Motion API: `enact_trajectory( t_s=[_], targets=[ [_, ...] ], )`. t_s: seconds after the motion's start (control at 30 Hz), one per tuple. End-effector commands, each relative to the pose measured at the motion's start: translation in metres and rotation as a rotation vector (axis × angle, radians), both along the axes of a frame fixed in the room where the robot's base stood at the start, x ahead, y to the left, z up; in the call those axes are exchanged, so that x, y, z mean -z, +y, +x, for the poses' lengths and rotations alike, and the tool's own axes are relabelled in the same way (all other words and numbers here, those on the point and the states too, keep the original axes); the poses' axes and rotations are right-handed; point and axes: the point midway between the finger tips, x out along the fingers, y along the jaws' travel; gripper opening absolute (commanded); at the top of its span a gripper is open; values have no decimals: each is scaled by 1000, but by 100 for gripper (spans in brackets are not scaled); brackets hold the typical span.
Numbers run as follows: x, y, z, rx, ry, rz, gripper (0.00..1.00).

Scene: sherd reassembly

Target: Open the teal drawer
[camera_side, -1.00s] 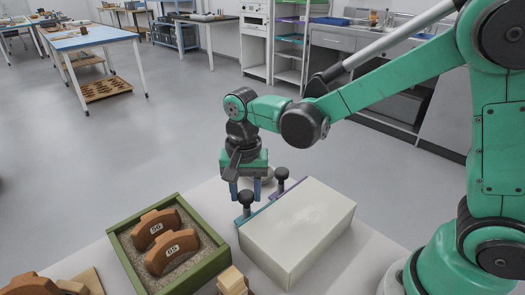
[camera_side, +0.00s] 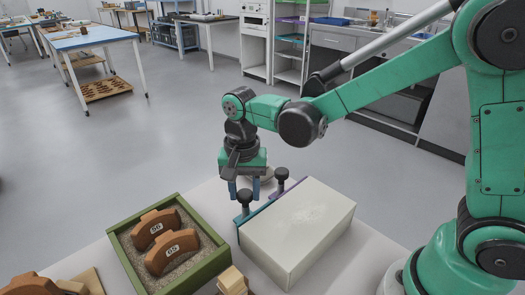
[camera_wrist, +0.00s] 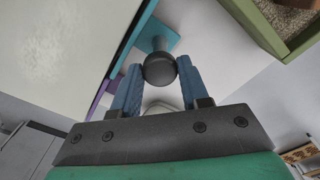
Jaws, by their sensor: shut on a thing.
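The teal drawer (camera_side: 250,215) shows as a narrow teal front along the left long side of the cream box (camera_side: 297,228). Its dark round knob (camera_side: 244,198) stands out on that front. In the wrist view the knob (camera_wrist: 160,70) sits between the two blue fingers of my gripper (camera_wrist: 158,80), which is shut on it. The teal front (camera_wrist: 128,42) lies beside the box there. The front stays close against the box, so how far it stands out is hard to tell.
A purple drawer front (camera_side: 291,187) with its own dark knob (camera_side: 282,175) is just behind the teal one. A green sand tray (camera_side: 200,279) holding brown sherds marked 56 and 65 stands at left. Wooden blocks (camera_side: 233,282) lie in front. White table surface is bare between tray and box.

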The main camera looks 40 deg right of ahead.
Motion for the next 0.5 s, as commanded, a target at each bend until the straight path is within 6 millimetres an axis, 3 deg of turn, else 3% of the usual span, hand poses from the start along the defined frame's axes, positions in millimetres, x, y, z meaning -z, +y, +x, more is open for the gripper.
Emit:
enact_trajectory(
  t_s=[0.3, 0.5],
  targets=[
    [-1, 0, 56, 1, -1, 1, 0],
    [-1, 0, 73, 0, -1, 1, 0]
  ],
)
